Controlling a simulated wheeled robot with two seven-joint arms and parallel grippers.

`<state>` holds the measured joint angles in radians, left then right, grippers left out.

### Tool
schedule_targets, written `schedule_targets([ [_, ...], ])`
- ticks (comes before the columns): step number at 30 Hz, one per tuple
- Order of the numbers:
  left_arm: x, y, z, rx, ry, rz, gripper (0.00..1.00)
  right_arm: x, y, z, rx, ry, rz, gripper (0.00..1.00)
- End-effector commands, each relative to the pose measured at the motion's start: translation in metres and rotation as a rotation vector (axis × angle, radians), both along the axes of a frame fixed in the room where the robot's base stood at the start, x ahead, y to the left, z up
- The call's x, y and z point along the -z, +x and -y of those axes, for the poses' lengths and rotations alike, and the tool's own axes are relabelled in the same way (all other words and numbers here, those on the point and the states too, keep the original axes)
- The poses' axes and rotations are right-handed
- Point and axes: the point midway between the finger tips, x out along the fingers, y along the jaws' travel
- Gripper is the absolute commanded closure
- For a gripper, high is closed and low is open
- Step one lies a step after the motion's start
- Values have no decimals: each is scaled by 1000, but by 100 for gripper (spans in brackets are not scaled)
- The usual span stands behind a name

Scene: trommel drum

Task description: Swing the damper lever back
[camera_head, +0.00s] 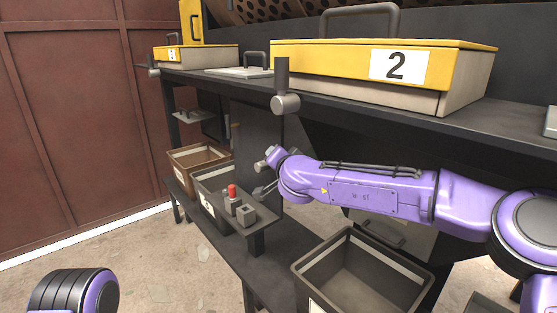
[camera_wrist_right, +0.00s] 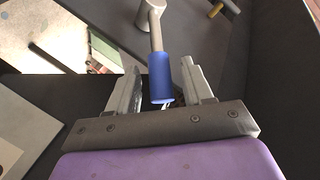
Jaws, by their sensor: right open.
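A lever with a grey hub, a pale shaft and a blue grip (camera_wrist_right: 160,78) shows in the right wrist view. My right gripper (camera_wrist_right: 161,66) is open, with the blue grip between its two fingers and a gap on each side. In the head view my purple right arm reaches in from the right; its wrist hides most of the gripper, and I cannot make out the blue grip there. Another lever (camera_head: 285,102), with a round grey hub and a dark upright bar, stands at the front edge of the shelf. My left gripper is out of view.
Yellow-fronted box 2 (camera_head: 395,65) and a smaller yellow box (camera_head: 172,55) stand on the shelf (camera_head: 205,75). Below are a brown bin (camera_head: 200,154), an open grey bin (camera_head: 305,270) and a red button (camera_head: 232,190) on a small stand.

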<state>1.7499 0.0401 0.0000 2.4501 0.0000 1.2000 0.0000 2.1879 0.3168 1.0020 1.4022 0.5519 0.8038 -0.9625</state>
Motion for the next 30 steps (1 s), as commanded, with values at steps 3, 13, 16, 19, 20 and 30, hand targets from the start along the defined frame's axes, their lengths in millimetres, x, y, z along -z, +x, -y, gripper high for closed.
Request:
schedule_targets([
  [3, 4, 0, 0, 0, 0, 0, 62, -5, -23, 3, -3, -2, 2, 49],
  [13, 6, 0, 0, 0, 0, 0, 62, -12, -62, 8, -3, -2, -2, 49],
  [16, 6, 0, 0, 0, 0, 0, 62, -12, -62, 8, -3, -2, -2, 49],
  [19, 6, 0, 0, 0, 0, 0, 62, -12, -61, 8, -3, -2, -2, 56],
  [20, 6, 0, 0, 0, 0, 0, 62, -11, -61, 8, -3, -3, -3, 66],
  [30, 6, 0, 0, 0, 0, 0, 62, 271, -139, 40, 32, -181, -372, 100],
])
